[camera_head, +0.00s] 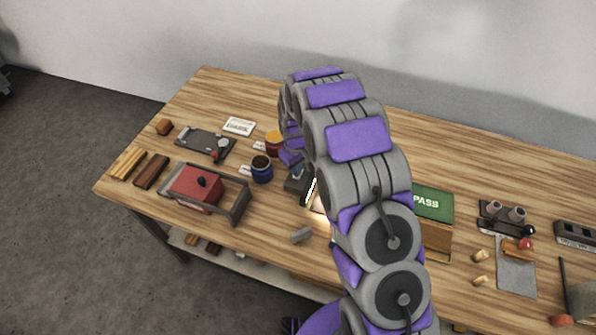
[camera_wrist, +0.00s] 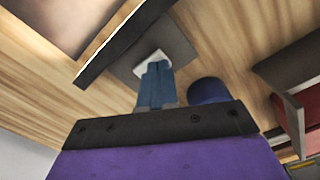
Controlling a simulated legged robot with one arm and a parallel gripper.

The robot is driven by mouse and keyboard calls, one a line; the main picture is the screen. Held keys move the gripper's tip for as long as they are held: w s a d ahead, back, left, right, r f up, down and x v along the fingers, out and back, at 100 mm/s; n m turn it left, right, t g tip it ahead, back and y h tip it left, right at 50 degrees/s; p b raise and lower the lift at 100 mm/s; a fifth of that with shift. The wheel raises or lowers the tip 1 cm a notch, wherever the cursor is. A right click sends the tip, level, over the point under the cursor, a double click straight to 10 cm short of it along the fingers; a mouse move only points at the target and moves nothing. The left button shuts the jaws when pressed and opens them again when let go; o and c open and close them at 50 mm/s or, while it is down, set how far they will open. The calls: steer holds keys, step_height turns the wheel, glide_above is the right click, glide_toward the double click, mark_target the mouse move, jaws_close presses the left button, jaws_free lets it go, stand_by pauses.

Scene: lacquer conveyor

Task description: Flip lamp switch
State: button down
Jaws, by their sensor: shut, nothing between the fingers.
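My gripper (camera_wrist: 157,68) is in the wrist view, its two blue fingers shut together with nothing between them. The fingertips overlap a small white piece (camera_wrist: 146,57) on a dark grey square base (camera_wrist: 178,44), which looks like the lamp switch. I cannot tell whether they touch it. In the head view a small dark box (camera_head: 296,181), likely the same switch, sits beside my arm. A lit panel (camera_head: 316,198), likely the lamp, is mostly hidden behind my arm; its dark-edged frame (camera_wrist: 115,45) seems to show at upper left in the wrist view.
A blue jar (camera_head: 262,169) stands just left of the switch, with an orange-topped jar (camera_head: 274,143) behind. A red block in a grey frame (camera_head: 197,187) is further left. A grey piece (camera_head: 302,235) lies near the front edge. A green PASS box (camera_head: 433,204) stands right of my arm.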

steer(key=shift+f, duration=0.65)
stand_by(0.3)
steer(key=shift+r, duration=0.1)
steer(key=shift+r+p, duration=0.9)
steer(key=shift+r, duration=2.5)
